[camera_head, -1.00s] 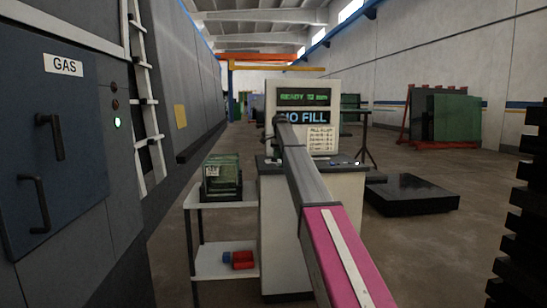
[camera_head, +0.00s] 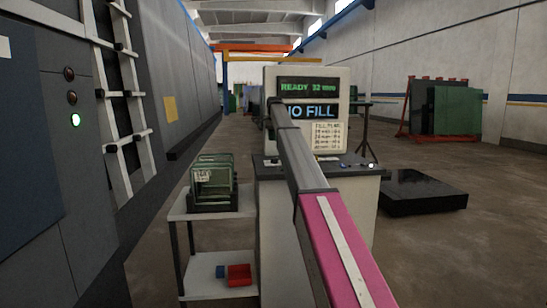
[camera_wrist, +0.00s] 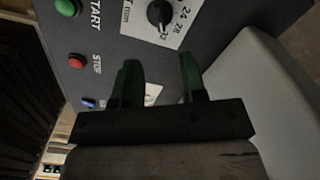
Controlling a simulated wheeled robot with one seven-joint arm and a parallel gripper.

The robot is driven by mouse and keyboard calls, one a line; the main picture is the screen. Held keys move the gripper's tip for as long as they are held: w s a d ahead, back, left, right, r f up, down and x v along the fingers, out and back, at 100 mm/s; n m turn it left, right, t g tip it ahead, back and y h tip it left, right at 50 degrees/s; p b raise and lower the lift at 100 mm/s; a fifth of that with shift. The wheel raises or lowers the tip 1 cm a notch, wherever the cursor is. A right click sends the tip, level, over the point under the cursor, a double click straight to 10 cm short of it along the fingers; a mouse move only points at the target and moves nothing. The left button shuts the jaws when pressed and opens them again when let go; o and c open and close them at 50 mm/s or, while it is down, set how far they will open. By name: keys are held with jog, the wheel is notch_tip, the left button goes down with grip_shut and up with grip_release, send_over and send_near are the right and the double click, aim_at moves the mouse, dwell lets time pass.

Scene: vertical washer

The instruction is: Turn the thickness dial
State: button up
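In the picture the dial lies just above the fingertips, and I see no contact. In the head view my arm hides the gripper and the dial. The console (camera_head: 315,200) there carries a screen (camera_head: 307,87) reading READY and 32, with NO FILL below.
In the wrist view a green START button (camera_wrist: 66,7) and a red STOP button (camera_wrist: 76,61) sit left of the dial. In the head view a cart (camera_head: 207,262) with a green rack (camera_head: 213,186) stands left of the console. A black platform (camera_head: 420,193) lies to the right.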

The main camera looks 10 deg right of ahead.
aim_at(275, 160)
notch_tip(275, 160, down, 11)
jog(key=shift+r, duration=0.15)
dwell(0.4)
grip_shut()
